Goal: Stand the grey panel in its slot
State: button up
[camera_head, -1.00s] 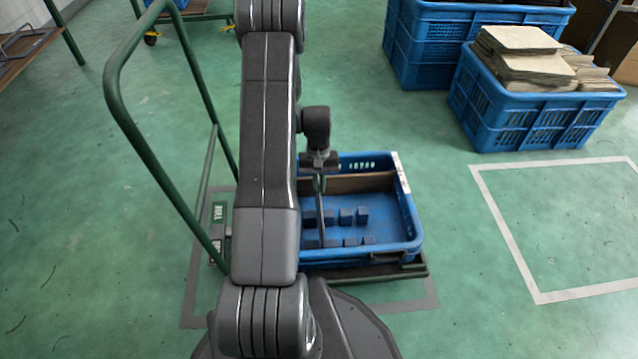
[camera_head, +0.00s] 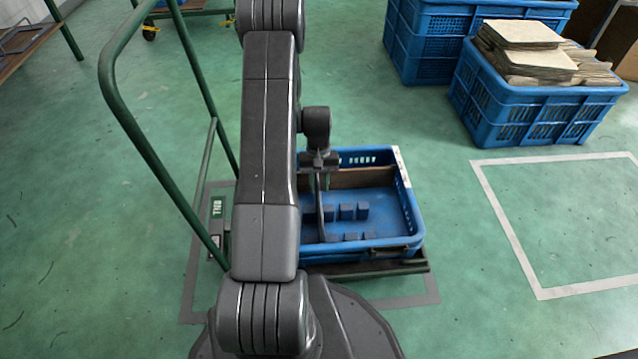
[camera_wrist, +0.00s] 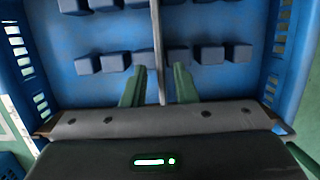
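The grey panel (camera_head: 320,208) stands about upright in the blue crate (camera_head: 412,215), seen nearly edge-on in both views. In the wrist view the panel (camera_wrist: 158,45) is a thin strip passing between neighbouring blue blocks of the lower row. My gripper (camera_wrist: 159,70) has one green finger on each side of the panel, with a visible gap on both sides, so it is open around it. In the head view my gripper (camera_head: 320,180) is over the panel's top. The panel's foot is partly hidden, so how deep it sits cannot be told.
Two rows of blue blocks (camera_head: 347,211) line the crate floor. A brown board (camera_head: 360,178) is along its far wall. The green trolley handle (camera_head: 118,110) rises to the left.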

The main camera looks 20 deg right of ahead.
jog(key=shift+o, duration=0.2)
jog(key=shift+r, duration=0.1)
jog(key=a+p+v, duration=0.1)
jog(key=p+v, duration=0.4)
jog(key=v, duration=0.8)
jog(key=shift+d+r, duration=0.3)
jog(key=shift+d, duration=0.15)
jog(key=shift+w, duration=0.1)
jog(key=b+x, duration=0.5)
jog(key=x, duration=0.9)
jog(key=shift+d, duration=0.1)
jog(key=shift+r+p, duration=0.3)
jog(key=shift+r, duration=0.25)
